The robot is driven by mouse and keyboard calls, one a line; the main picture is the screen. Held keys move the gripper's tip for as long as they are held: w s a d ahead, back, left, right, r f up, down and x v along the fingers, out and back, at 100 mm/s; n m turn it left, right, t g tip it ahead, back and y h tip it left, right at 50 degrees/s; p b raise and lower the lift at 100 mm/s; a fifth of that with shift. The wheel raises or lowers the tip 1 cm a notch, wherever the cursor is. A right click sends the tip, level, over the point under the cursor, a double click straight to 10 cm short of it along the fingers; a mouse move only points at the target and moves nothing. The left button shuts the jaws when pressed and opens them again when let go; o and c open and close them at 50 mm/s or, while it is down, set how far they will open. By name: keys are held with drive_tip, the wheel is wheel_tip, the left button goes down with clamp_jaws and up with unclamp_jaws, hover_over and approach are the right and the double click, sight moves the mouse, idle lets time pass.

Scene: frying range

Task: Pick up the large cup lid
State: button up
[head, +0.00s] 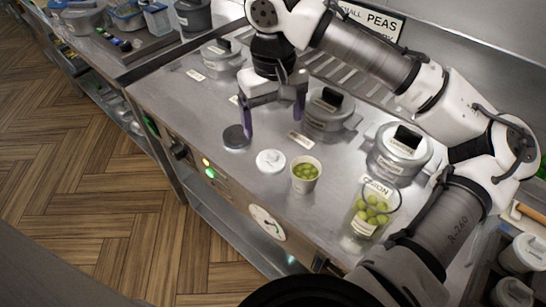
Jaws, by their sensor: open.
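Two round lids lie flat on the steel counter (205,103): a dark grey disc (236,138) and a white lid (271,161) to its right. I cannot tell for sure which is the large cup lid. My gripper (273,127) points down, open and empty, with purple fingers spread apart. Its left fingertip appears beside the right edge of the dark disc; the white lid is in front of the gripper. Whether the fingertip touches the disc is not clear. A small white cup (305,187) with green peas or balls stands right of the white lid.
A clear container (363,228) with green balls stands at right. The counter's front edge has knobs and lit buttons (209,173). Free steel lies left of the dark disc.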

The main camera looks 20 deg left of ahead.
hover_over(270, 153)
drive_tip(key=f, duration=0.5)
drive_tip(key=shift+w+d, duration=0.2)
drive_tip(key=shift+d, duration=0.1)
drive_tip(key=shift+s+a+f+p, duration=0.1)
drive_tip(key=shift+f+p, duration=0.15)
drive_tip(key=shift+f, duration=0.65)
drive_tip(key=shift+a+f+p, duration=0.15)
drive_tip(key=shift+f+p, duration=0.15)
drive_tip(key=shift+f, duration=0.55)
drive_tip(key=shift+s+a+f+p, duration=0.1)
drive_tip(key=shift+f+p, duration=0.15)
drive_tip(key=shift+f, duration=0.65)
drive_tip(key=shift+c, duration=0.5)
drive_tip(key=c, duration=1)
